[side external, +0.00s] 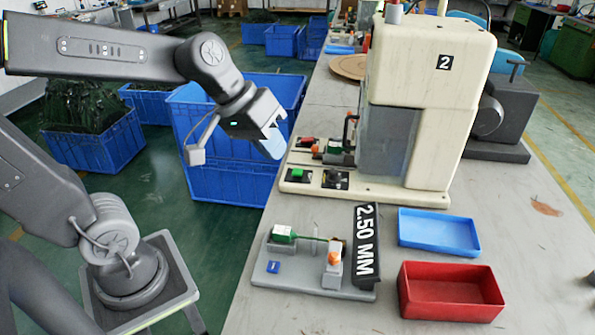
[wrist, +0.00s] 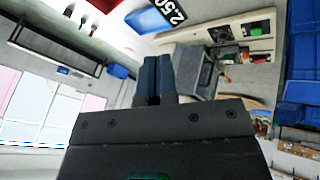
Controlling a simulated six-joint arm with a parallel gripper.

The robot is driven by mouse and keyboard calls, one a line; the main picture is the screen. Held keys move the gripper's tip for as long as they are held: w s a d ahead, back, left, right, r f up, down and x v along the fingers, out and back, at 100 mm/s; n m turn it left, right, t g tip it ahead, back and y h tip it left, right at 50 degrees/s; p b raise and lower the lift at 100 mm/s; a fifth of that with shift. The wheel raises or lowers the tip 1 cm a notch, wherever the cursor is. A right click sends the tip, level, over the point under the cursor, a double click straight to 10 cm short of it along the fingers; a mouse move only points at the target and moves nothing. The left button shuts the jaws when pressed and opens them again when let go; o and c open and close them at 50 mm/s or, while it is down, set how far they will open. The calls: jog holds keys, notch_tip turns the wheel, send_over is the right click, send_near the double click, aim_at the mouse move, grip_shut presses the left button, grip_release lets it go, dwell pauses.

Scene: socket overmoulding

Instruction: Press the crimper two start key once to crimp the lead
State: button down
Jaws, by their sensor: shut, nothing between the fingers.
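Crimper two (side external: 420,90) is the cream machine marked 2 on the bench. Its green start key (side external: 297,174) sits on a black plate at the front left of the machine's base; a green key also shows at upper right in the wrist view (wrist: 255,30). My gripper (side external: 275,150) is shut and empty, its blue fingers pointing down beside the left edge of the base. The fingertips appear above and apart from the key. The shut fingers also show in the wrist view (wrist: 155,60). Small red, orange and green parts (side external: 317,150) lie by the crimping head; the lead itself is hard to make out.
A grey fixture (side external: 310,278) with green and orange parts stands in front, beside a black 2.50 MM sign (side external: 366,245). A blue tray (side external: 438,231) and red tray (side external: 450,292) lie to its right. Blue bins (side external: 225,175) stand on the floor left of the bench.

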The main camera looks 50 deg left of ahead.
jog(key=w+a+f+n+t+h, duration=0.1)
jog(key=w+a+n+h, duration=0.3)
jog(key=w, duration=0.6)
jog(key=n+t+y, duration=0.3)
jog(key=n+y, duration=0.2)
jog(key=n, duration=1.3)
send_over(297, 172)
notch_tip(297, 172, down, 18)
jog(key=shift+w+a+r, duration=0.1)
jog(key=shift+r, duration=0.15)
jog(key=shift+f, duration=4.4)
jog(key=shift+f, duration=0.15)
jog(key=shift+f, duration=0.3)
